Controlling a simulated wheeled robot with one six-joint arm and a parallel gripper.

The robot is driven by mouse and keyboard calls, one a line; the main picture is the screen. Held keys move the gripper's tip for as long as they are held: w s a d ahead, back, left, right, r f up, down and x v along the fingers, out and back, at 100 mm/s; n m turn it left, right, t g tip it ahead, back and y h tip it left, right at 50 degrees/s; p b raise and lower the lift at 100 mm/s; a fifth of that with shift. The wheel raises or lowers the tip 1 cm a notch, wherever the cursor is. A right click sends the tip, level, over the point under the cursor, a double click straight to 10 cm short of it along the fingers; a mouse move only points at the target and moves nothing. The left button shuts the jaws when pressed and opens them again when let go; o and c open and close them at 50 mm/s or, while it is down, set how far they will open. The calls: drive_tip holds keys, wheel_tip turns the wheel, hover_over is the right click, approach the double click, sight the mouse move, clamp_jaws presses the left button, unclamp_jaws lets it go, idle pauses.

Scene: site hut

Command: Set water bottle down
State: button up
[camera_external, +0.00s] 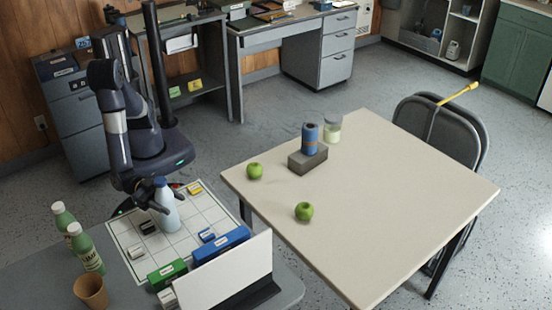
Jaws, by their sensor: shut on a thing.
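The water bottle (167,212), pale blue-white with a narrower top, is upright in my gripper (158,190). My gripper reaches down from the arm at the left and is shut around the bottle's upper part. The bottle is over the white gridded board (187,244) on the grey table at the front left. I cannot tell whether its base touches the board or is slightly above it. The jaws are small and partly hidden by the wrist and bottle.
On the board are a black block (147,227), a yellow block (195,189) and a small blue block (207,235). Green (167,274) and blue (221,245) boxes and a white panel (222,275) line its front. Green bottles (86,253) and a brown cup (91,291) stand left.

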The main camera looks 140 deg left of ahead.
sight(166, 189)
wheel_tip(166, 189, up, 10)
drive_tip(key=shift+r+p, duration=0.1)
drive_tip(key=shift+p, duration=0.5)
drive_tip(key=w+a+f+n+g+y+b, duration=0.1)
drive_tip(key=w+a+n+g+y+b, duration=0.2)
drive_tip(key=w+a, duration=1.8)
drive_tip(key=s+a+r+n+y+b, duration=0.1)
drive_tip(key=a+n+y+b, duration=0.15)
drive_tip(key=a, duration=2.95)
wheel_tip(166, 189, down, 10)
drive_tip(key=b, duration=0.3)
drive_tip(key=shift+a+r+m+g, duration=0.15)
drive_tip(key=shift+a+m+g, duration=0.15)
drive_tip(key=shift+m+g, duration=0.15)
drive_tip(key=shift+s+y, duration=0.1)
drive_tip(key=shift+y, duration=0.15)
